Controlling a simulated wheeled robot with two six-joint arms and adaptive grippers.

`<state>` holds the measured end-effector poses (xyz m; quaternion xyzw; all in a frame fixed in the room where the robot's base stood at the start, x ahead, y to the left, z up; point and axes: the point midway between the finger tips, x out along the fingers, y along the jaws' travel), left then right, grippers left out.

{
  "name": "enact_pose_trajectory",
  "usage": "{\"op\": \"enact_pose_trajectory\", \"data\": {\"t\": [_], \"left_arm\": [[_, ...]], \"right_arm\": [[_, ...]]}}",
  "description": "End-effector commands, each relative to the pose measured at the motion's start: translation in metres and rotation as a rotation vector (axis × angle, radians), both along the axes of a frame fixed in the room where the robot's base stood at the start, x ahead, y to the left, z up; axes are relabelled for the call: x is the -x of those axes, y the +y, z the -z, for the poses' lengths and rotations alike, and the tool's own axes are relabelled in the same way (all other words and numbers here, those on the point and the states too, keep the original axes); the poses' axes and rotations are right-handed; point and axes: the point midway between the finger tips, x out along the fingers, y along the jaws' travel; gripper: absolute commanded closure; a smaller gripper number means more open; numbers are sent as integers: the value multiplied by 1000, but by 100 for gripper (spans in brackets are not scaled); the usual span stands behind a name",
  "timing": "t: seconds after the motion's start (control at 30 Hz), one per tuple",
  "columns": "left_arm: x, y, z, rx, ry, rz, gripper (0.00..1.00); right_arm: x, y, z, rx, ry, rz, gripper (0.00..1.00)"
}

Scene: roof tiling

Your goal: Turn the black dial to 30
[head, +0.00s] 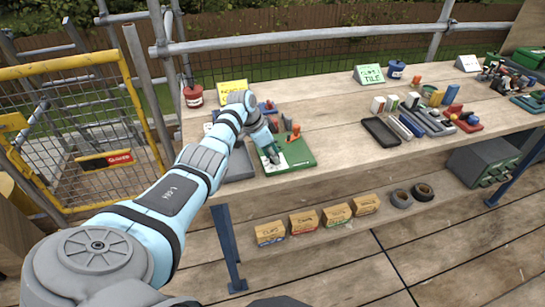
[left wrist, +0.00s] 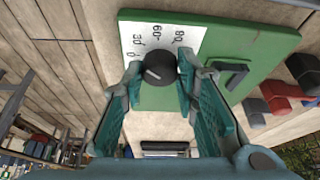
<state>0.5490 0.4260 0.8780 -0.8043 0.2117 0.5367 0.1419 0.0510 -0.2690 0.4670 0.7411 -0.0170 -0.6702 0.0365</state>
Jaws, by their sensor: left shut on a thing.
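The black dial (left wrist: 159,68) sits on a green board (left wrist: 245,50), beside a white scale card (left wrist: 185,28) marked 0, 30, 60 and 90. My left gripper (left wrist: 158,78) has one finger on each side of the dial and is shut on it. A short pale mark shows on the dial's face, on the side toward the 0 end; its exact reading is hard to tell. In the head view the green board (head: 300,154) lies on the wooden bench, and my left gripper (head: 270,152) comes down over its left part, largely hiding the dial. My right gripper is not in view.
A black handle (left wrist: 236,76) and red and dark parts (left wrist: 275,95) stand near the dial. On the bench are a grey tray (head: 238,163), a black tray (head: 381,132) and a red pot (head: 193,96). Bare wood lies right of the green board.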

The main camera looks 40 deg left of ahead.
Motion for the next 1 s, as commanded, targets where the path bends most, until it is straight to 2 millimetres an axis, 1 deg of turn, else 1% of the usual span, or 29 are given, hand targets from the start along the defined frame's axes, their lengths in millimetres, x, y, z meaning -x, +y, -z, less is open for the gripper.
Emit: {"op": "enact_pose_trajectory", "data": {"t": [0.37,0.4,0.5,0.77,0.83,0.93,1.0], "left_arm": [[0,0,0,0,0,4,100],[0,0,0,0,0,4,68],[0,0,0,0,0,4,53],[0,0,0,0,1,4,53],[1,1,-3,-1,0,4,53],[4,4,-16,-2,-4,4,53],[11,7,-31,-5,-3,5,53]], "right_arm": [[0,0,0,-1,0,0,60],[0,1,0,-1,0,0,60],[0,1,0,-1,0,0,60],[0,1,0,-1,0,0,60],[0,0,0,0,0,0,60],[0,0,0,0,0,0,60],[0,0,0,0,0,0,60]]}}
